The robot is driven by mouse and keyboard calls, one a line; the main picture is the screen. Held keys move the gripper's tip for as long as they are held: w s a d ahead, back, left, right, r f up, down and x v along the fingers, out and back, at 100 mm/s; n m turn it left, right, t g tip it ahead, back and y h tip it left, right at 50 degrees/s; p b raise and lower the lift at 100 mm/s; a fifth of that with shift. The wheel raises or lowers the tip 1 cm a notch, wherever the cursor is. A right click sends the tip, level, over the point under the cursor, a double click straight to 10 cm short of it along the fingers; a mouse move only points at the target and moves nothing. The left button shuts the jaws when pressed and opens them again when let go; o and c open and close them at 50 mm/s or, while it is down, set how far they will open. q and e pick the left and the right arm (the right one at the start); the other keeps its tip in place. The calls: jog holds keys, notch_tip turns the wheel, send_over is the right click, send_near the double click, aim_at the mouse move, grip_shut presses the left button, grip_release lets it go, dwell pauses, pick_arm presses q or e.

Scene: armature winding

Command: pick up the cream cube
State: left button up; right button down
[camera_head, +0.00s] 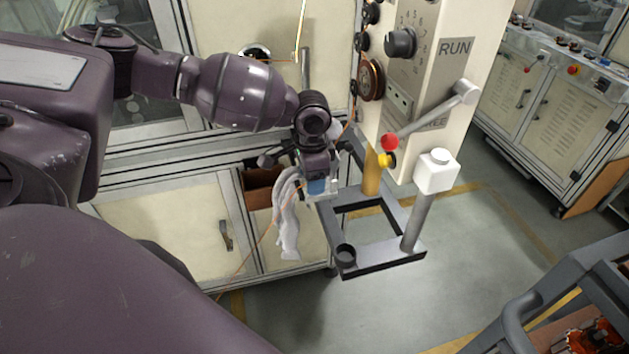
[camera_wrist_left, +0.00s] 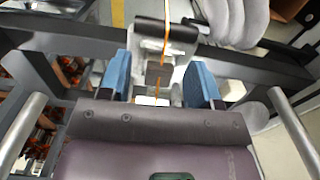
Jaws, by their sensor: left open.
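The cream cube (camera_head: 437,172) sits on top of a grey post (camera_head: 417,222) that rises from the right corner of a dark frame. My left gripper (camera_head: 318,186), with blue finger pads, hangs to the left of the cube, clearly apart from it, and points downward. In the left wrist view my left gripper (camera_wrist_left: 160,82) shows its two blue fingers spread apart. A small white patch lies low between them, and I cannot tell what it is. My right gripper is in neither view.
The dark grey frame (camera_head: 385,262) has a short black cup (camera_head: 345,255) at its front left corner. A machine panel (camera_head: 440,60) with a red-knobbed lever stands just behind the cube. Grey-white cloth (camera_head: 288,225) hangs beside my left gripper. A cart (camera_head: 575,300) is at lower right.

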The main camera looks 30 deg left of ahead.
pick_arm(q)
jog(key=c, duration=1)
